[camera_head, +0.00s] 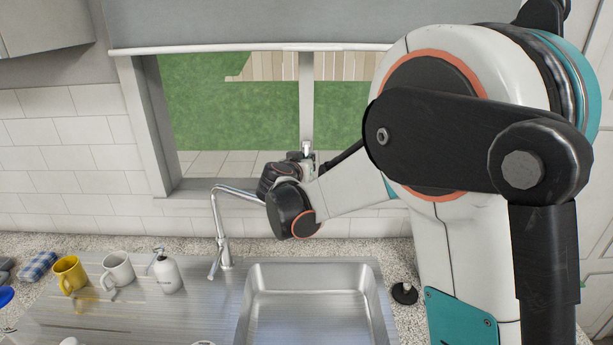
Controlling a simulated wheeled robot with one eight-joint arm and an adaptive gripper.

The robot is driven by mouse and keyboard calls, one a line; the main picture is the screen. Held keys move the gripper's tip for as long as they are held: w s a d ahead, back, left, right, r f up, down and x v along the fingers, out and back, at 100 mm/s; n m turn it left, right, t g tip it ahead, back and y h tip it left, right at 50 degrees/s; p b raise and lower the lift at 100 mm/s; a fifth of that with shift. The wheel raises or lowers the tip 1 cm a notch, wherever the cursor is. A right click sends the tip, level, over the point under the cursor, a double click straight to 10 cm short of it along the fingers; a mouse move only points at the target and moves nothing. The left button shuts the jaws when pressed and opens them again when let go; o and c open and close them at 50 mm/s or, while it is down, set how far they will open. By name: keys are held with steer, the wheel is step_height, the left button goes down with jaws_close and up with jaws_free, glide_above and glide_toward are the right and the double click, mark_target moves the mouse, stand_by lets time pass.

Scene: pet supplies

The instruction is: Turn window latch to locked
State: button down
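The window (306,85) is behind the sink, with a white centre post between two panes. A small metallic window latch (306,147) shows low on this post, just above the end of my arm. Its exact turn position is too small to tell. My gripper (300,159) is at the lower part of the centre post, very close to the latch. My dark wrist hides most of it, so its fingers are not clear. I cannot tell whether it touches the latch.
A blind (250,48) hangs above. A black stopper (404,292) lies right of the sink.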

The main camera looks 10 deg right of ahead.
steer(key=shift+w+d+f+t+b, duration=0.1)
steer(key=shift+w+f+t+b, duration=0.25)
steer(key=shift+t+b, duration=0.65)
steer(key=shift+w+r+m+h+b, duration=0.15)
steer(key=shift+m+h+b, duration=0.2)
steer(key=shift+b, duration=0.25)
steer(key=c, duration=1.6)
jaws_free()
step_height(320, 180, up, 10)
steer(key=shift+r, duration=0.1)
